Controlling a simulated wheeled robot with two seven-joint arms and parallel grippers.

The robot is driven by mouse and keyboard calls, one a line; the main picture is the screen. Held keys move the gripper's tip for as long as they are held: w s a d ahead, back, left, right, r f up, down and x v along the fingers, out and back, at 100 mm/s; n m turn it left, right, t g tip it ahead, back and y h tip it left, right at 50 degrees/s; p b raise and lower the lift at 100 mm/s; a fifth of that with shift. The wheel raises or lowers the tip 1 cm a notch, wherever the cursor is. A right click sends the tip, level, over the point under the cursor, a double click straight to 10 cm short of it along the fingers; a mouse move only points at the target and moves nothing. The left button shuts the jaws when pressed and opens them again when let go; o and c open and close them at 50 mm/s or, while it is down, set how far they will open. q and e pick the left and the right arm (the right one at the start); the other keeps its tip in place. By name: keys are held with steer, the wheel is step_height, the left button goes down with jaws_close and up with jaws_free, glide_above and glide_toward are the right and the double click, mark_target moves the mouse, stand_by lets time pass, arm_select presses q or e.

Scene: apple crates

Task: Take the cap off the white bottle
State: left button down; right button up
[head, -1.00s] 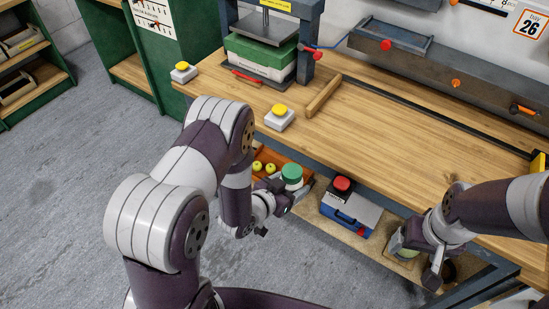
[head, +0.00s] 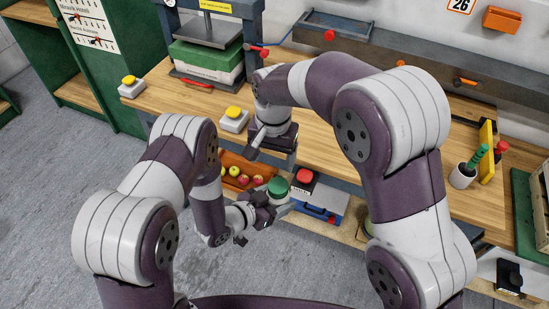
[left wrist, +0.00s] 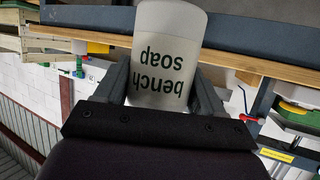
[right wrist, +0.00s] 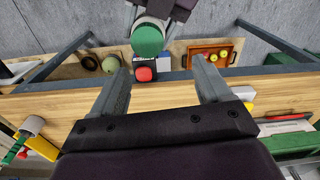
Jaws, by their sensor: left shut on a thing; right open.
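The white bottle (left wrist: 165,40), labelled "bench soap", stands between the fingers of my left gripper (head: 276,207), which is shut on it. In the head view the bottle's body is mostly hidden, and its green cap (head: 278,186) shows on top. The cap also shows in the right wrist view (right wrist: 148,38), facing that camera. My right gripper (head: 273,150) is open and empty. It is near the bench's front edge, above and apart from the cap. In the right wrist view the cap appears beyond the fingertips, between their lines.
A red button (head: 304,175) on a dark box and a blue case (head: 322,197) sit close behind the bottle. An orange crate (right wrist: 196,51) holds apples. The wooden bench (right wrist: 50,103) runs along here, with a yellow button (head: 233,112) and a press (head: 250,30) on it.

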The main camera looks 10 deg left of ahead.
mark_target(274, 183)
steer(key=shift+s+d+f+m, duration=0.35)
steer(key=shift+d+f+m, duration=0.15)
steer(key=shift+m, duration=0.1)
step_height(274, 183, down, 7)
steer(key=shift+a, duration=0.1)
steer(key=c, duration=1.1)
steer(key=shift+w+a+r, duration=0.1)
steer(key=shift+a, duration=0.1)
steer(key=shift+o, duration=0.4)
steer(key=n, duration=0.2)
steer(key=shift+n, duration=0.4)
steer(key=o, duration=1.2)
steer(key=shift+c, duration=0.2)
